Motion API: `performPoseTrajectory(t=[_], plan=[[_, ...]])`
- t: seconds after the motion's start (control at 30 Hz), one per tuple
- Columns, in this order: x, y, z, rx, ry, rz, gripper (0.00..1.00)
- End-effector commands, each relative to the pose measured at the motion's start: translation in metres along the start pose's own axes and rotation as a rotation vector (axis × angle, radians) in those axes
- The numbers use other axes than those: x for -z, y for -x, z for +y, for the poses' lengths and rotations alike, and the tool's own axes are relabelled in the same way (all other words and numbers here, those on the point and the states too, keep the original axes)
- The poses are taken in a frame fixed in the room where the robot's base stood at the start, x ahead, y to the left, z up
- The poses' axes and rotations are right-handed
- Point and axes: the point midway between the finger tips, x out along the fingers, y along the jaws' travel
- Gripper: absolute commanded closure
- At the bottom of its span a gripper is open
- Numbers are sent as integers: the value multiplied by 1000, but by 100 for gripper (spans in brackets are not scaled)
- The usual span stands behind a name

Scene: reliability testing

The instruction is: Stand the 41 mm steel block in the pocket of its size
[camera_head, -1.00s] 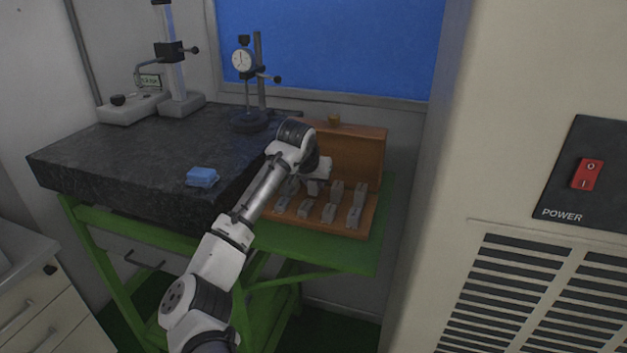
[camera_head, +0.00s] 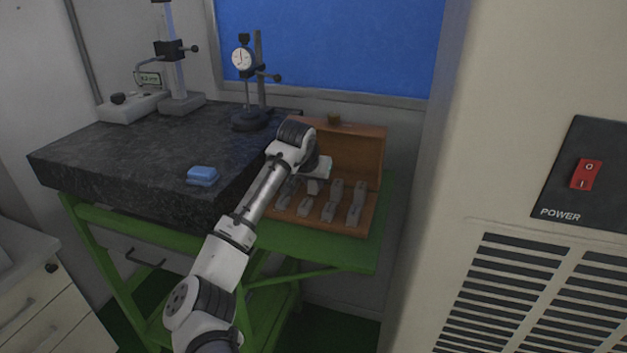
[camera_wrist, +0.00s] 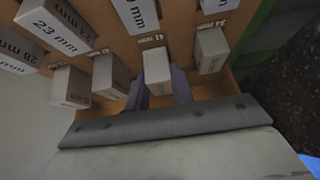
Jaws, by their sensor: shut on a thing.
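The steel block (camera_wrist: 157,67) is pale grey and sits between the two dark fingers of my gripper (camera_wrist: 160,88) in the wrist view. My gripper is shut on it. The block is in the row of blocks in the wooden case (camera_head: 352,152), just in front of a small label that seems to read 41 (camera_wrist: 152,38). Its lower end is hidden, so I cannot tell how deep it sits in a pocket. In the head view my gripper (camera_head: 316,181) is over the case's back left part, and the held block is not clear there.
Neighbouring blocks stand close on both sides, one to the left (camera_wrist: 110,75) and one to the right (camera_wrist: 211,50). Larger marked blocks, one reading 23 mm (camera_wrist: 55,25), lie beyond.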

Motion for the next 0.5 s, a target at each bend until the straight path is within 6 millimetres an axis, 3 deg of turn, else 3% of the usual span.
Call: performPoseTrajectory(t=[0.5], plan=[[-4, -7, 0, 0, -1, 2, 100]])
